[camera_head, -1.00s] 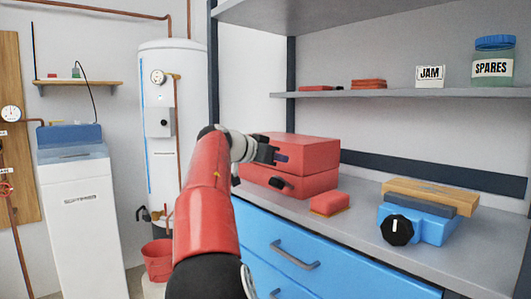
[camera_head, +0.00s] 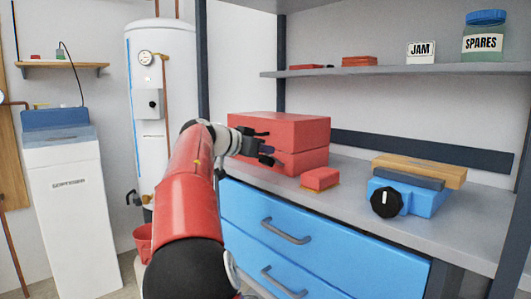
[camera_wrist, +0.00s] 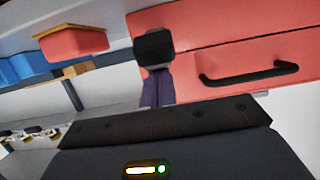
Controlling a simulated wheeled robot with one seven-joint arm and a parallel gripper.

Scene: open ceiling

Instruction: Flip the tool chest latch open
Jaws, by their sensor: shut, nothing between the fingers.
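The red tool chest (camera_head: 290,128) sits on the grey counter, its two halves meeting at a seam. In the wrist view, its front face (camera_wrist: 215,50) shows upside down with a black bar handle (camera_wrist: 250,73). The latch (camera_wrist: 153,45) is a black block straddling the seam near the left end of that face. My gripper (camera_wrist: 157,74) is shut and empty, with its purple fingers ending at the latch's edge; I cannot tell whether they touch it. In the head view my gripper (camera_head: 269,150) is in front of the chest and hides the latch.
A red sponge-like block (camera_head: 320,178) lies right of the chest. A blue device with a black knob (camera_head: 386,202) stands farther right under a wooden board (camera_head: 418,170). Blue drawers (camera_head: 300,230) are below the counter (camera_head: 360,200), and a shelf (camera_head: 400,69) hangs above.

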